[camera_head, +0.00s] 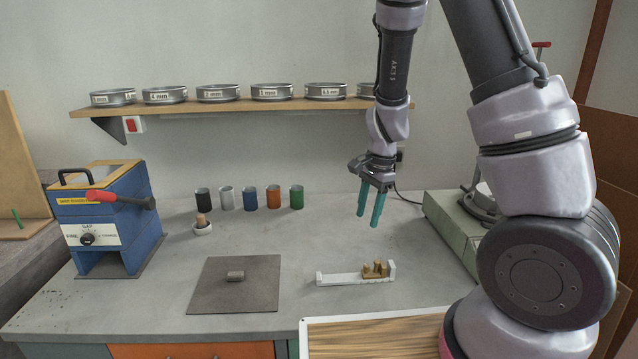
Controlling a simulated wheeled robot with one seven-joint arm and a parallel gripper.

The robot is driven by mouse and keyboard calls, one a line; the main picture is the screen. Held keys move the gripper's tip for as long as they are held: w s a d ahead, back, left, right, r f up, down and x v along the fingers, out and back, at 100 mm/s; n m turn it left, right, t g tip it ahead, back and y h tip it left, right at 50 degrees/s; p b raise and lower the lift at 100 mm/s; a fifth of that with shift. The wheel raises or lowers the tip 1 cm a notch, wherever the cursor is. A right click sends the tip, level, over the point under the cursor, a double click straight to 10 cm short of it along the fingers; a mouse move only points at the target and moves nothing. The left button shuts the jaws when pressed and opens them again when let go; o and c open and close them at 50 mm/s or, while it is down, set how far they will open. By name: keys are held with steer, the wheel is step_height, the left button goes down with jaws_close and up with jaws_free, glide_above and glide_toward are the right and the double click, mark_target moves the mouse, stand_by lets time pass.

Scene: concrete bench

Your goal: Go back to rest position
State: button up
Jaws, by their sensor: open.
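My gripper (370,206) hangs from my arm with its two teal fingers pointing down. The fingers are apart and nothing is between them. It is in the air over the right half of the concrete bench (330,225), above and behind a white holder (338,279) with a brass-coloured piece (377,269) at its right end. The gripper touches nothing that I can see.
A grey plate (210,295) bears a small cylinder (235,275). Several coloured cups (250,198) and a mortar (202,228) stand behind. A blue machine (110,215) is left, a green box (450,225) right. A sieve shelf (240,107) spans the wall near my arm.

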step_height(320, 180, up, 12)
steer(key=s+n+t+y, duration=0.1)
steer(key=s+n+y, duration=0.1)
steer(key=s+d+r+n+t, duration=0.3)
steer(key=s+r, duration=0.3)
steer(key=r, duration=0.3)
steer(key=s+d+r+n+t+h, duration=0.1)
steer(key=s+d+r+n+t, duration=0.1)
steer(key=s+r, duration=0.5)
step_height(320, 180, up, 2)
steer(key=shift+d+r+n+t, duration=0.1)
steer(key=shift+d+n+t, duration=0.3)
steer(key=shift+d+n, duration=0.4)
